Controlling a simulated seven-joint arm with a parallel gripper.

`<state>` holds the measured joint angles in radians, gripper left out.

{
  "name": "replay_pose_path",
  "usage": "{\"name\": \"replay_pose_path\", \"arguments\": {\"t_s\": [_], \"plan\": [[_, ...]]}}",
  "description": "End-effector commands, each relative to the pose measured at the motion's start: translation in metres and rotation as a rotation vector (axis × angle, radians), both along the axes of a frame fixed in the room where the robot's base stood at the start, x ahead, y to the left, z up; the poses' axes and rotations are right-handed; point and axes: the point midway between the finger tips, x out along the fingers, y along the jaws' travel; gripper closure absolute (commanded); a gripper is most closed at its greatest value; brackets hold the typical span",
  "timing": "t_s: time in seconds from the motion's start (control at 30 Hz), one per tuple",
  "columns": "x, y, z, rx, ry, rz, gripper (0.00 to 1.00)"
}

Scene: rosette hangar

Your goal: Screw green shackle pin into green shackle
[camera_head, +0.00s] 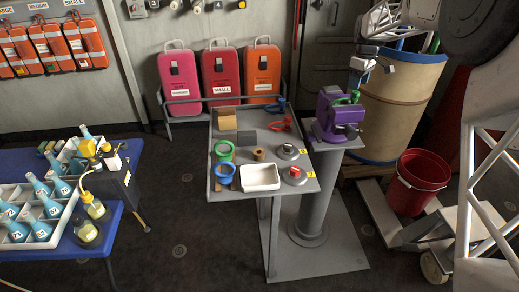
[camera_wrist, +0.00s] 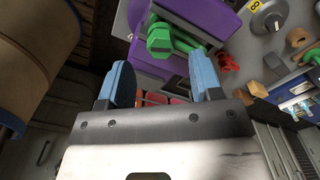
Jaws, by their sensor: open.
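The green shackle (camera_head: 344,99) is clamped in the purple vise (camera_head: 338,115) on the grey stand. It also shows in the wrist view (camera_wrist: 192,44), partly hidden by the pin. The green shackle pin (camera_wrist: 160,40) shows its hex head towards the wrist camera, at the shackle; how far it is threaded in cannot be seen. My gripper (camera_head: 359,72) is just above and to the right of the vise in the head view. In the wrist view its two blue fingertips (camera_wrist: 160,70) are apart, with nothing between them, and the pin head lies just beyond the gap.
The grey table (camera_head: 235,118) left of the vise holds a red shackle (camera_head: 280,124), a blue shackle (camera_head: 277,104), a green ring (camera_head: 223,151), a blue ring (camera_head: 223,173) and a white tray (camera_head: 261,177). A tan barrel (camera_head: 395,110) and red bucket (camera_head: 418,182) stand right of the vise.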

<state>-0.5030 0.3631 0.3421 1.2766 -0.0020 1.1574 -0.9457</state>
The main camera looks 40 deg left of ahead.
Motion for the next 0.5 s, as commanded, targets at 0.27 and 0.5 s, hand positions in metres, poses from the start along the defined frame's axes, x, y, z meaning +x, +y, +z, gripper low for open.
{"name": "replay_pose_path", "arguments": {"t_s": [0.27,0.5], "plan": [[0.0000,0.0000,0.0001,0.000,0.000,0.190,0.41],[0.0000,0.0000,0.0000,0.000,0.000,0.233,0.41]]}}
